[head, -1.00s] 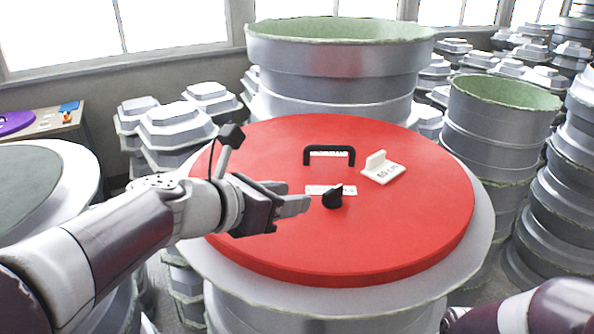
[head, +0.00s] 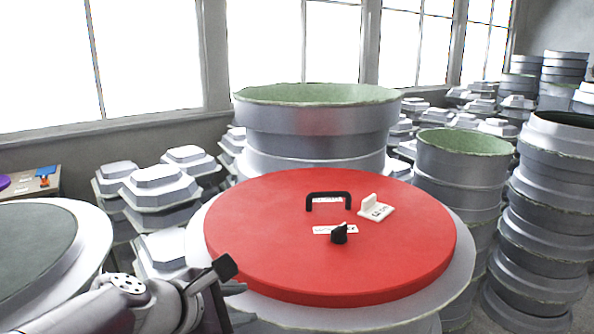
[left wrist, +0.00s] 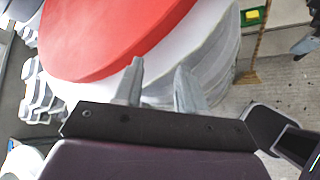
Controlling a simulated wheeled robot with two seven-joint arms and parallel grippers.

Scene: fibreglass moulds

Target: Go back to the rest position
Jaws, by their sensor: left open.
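My left gripper (head: 232,290) is at the lower left of the red lid in the head view, beside the rim of the mould stack under it. In the left wrist view its two fingers (left wrist: 160,85) stand apart with nothing between them. The red round lid (head: 330,270) lies on a grey mould stack. On the lid are a black bar handle (head: 328,197), a black knob (head: 339,234) with a white label, and a white tag block (head: 375,210). The lid also shows in the left wrist view (left wrist: 100,35).
A dark-topped white round mould (head: 90,240) stands at the left. Tall grey mould stacks (head: 545,235) stand at the right and a wide one (head: 315,135) behind the lid. The left wrist view shows a grey floor (left wrist: 285,95) with a yellow-green item (left wrist: 254,16).

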